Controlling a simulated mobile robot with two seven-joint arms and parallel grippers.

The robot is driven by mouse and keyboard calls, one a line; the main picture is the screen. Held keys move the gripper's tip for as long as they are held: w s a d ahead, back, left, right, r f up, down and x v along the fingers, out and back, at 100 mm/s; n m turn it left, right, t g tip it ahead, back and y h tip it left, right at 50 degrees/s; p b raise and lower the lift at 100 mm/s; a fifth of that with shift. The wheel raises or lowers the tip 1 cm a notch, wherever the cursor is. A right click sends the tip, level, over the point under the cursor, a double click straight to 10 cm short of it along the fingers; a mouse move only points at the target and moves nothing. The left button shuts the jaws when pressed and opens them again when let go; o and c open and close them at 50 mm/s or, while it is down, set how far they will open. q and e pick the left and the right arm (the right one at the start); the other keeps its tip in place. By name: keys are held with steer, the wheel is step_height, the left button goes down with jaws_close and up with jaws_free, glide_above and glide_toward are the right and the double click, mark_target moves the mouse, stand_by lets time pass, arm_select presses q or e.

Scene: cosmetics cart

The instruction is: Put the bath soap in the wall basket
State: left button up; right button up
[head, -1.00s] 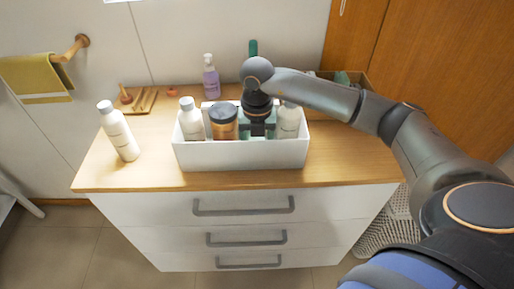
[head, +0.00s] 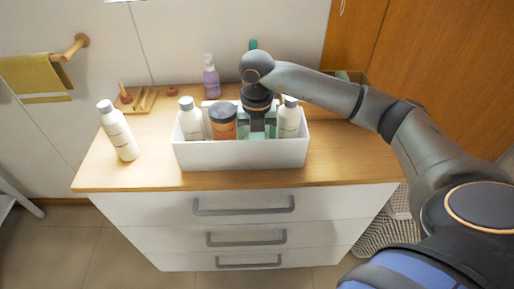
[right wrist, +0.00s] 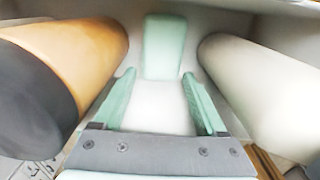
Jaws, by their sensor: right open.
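My right gripper (head: 257,130) points down into a white box (head: 240,156) on the cabinet, between a brown jar with a dark lid (head: 222,122) and a white bottle (head: 289,120). In the right wrist view its two green fingers (right wrist: 161,85) are apart with nothing clamped. The jar (right wrist: 70,60) and the white bottle (right wrist: 265,85) flank the fingers. I cannot clearly make out a wall basket. My left gripper is out of view.
Another white bottle (head: 191,122) stands in the box's left end, and one (head: 119,132) stands on the cabinet top. A purple pump bottle (head: 210,78) and a wooden tray (head: 138,102) are at the back. A yellow towel (head: 36,77) hangs at left.

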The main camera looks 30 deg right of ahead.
step_height(320, 180, up, 10)
stand_by(0.3)
stand_by(0.5)
